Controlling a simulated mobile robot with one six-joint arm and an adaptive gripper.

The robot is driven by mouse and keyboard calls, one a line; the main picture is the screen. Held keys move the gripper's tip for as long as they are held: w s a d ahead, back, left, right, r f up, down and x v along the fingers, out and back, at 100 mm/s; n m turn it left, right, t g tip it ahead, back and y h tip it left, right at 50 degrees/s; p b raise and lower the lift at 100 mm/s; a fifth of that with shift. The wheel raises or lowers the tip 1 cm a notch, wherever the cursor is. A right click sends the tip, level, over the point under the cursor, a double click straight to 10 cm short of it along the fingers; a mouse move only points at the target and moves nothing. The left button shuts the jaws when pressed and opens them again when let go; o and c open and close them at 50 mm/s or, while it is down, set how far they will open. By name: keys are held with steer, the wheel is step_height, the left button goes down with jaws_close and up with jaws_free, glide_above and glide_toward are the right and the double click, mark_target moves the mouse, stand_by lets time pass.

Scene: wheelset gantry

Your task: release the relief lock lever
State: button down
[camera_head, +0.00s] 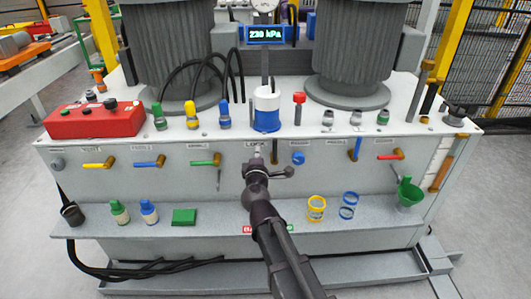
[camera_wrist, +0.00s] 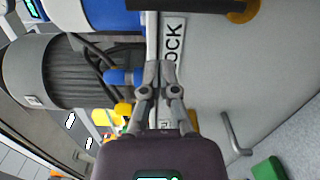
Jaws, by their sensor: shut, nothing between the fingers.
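A label reading LOCK (camera_head: 255,143) is on the upper front panel of the white gantry bench, and it also shows large in the wrist view (camera_wrist: 173,45).
A white and blue cylinder (camera_head: 267,108) stands on the bench top above my gripper.

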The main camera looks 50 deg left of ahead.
steer(key=v, duration=1)
steer(key=shift+s, duration=0.25)
steer(key=shift+w+a, duration=0.1)
steer(key=w+d+f+m+h, duration=0.3)
steer(key=w+d+m+h, duration=0.2)
steer(key=w+d, duration=0.4)
steer(key=w+d+f+m+h, duration=0.4)
steer(key=w+d, duration=0.4)
steer(key=d, duration=0.4)
steer(key=w+d+f+m+h, duration=0.2)
steer(key=w+d+m+h, duration=0.3)
steer(key=w+d+m, duration=0.4)
steer(key=s+d+f+m+g, duration=0.2)
steer(key=d+f+m+g, duration=0.15)
steer(key=d, duration=0.75)
steer(key=s+d+f+m+g, duration=0.3)
steer(key=d+g, duration=0.2)
steer(key=d, duration=0.7)
steer(key=s+d+f+m+g, duration=0.2)
steer(key=d+f+m+g, duration=0.15)
steer(key=d, duration=0.75)
step_height(320, 180, up, 32)
steer(key=p, duration=3.1)
steer(key=shift+y+p, duration=0.3)
steer(key=shift+y, duration=0.1)
